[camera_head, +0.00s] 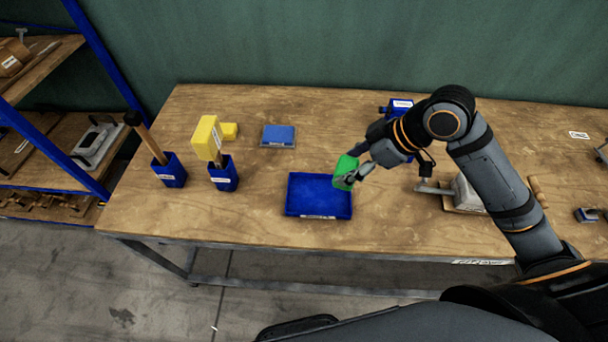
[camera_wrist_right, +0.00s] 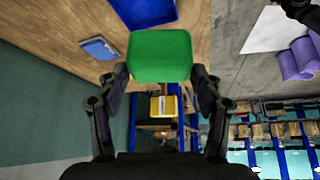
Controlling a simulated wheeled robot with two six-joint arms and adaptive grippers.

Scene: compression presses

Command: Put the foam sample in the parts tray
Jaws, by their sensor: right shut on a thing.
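The foam sample is a green block (camera_head: 345,171), held by my right gripper (camera_head: 357,176) in the head view. In the right wrist view the green block (camera_wrist_right: 160,57) sits between the two fingers of the right gripper (camera_wrist_right: 160,80). The parts tray is a shallow blue tray (camera_head: 318,214) on the wooden table. The held block is at the tray's right side, seemingly above its right edge. In the right wrist view the blue tray (camera_wrist_right: 155,22) shows just beyond the block. My left gripper is not in view.
A blue and grey pad (camera_head: 278,136) lies behind the tray. Blue holders with a hammer (camera_head: 170,170) and a yellow-headed mallet (camera_head: 222,173) stand left. A grey metal device (camera_head: 466,192) sits right, partly behind my arm. Table in front of the tray is clear.

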